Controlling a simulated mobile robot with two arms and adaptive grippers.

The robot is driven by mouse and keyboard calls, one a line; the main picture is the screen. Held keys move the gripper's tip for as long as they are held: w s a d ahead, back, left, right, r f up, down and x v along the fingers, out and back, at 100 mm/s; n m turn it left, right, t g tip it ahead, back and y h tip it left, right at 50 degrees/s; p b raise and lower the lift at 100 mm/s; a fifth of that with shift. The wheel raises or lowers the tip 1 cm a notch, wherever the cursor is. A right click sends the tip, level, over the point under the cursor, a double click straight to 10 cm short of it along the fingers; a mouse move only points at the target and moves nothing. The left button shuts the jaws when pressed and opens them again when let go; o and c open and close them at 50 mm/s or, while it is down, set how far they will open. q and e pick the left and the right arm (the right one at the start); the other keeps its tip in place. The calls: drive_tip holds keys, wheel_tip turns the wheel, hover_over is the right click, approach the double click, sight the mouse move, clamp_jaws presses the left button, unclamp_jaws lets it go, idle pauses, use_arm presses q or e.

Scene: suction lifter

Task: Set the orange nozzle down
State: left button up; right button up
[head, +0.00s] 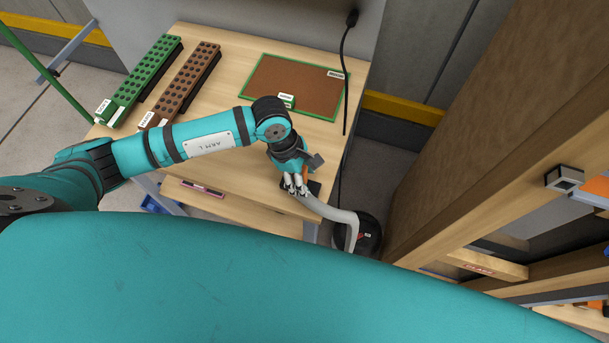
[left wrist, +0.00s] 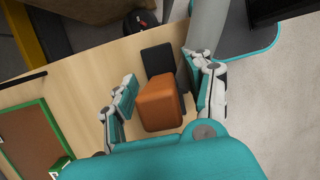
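The orange nozzle (left wrist: 160,104) is a blocky orange piece between the fingers of my left gripper (left wrist: 163,95) in the left wrist view. A black block (left wrist: 158,60) sits directly beyond it, over the wooden table. The fingers stand apart, with a visible gap at the right finger; whether the left finger touches the nozzle is unclear. A grey hose (left wrist: 207,28) passes behind the right finger. My right gripper is in neither view.
The wooden table (head: 225,100) holds a green rack (head: 140,78), a brown rack (head: 183,84) and a green-edged brown board (head: 290,86). The hose (head: 335,213) runs to a dark round unit (head: 370,236) beside the table. A wooden shelf (head: 485,264) stands at right.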

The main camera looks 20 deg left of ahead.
use_arm(q)
drive_tip(key=shift+r, duration=0.25)
drive_tip(key=shift+a+r, duration=0.1)
drive_tip(key=shift+r, duration=0.1)
drive_tip(key=b+v, duration=0.3)
drive_tip(key=v, duration=0.8)
drive_tip(key=shift+a+r, duration=0.1)
drive_tip(key=shift+r, duration=0.05)
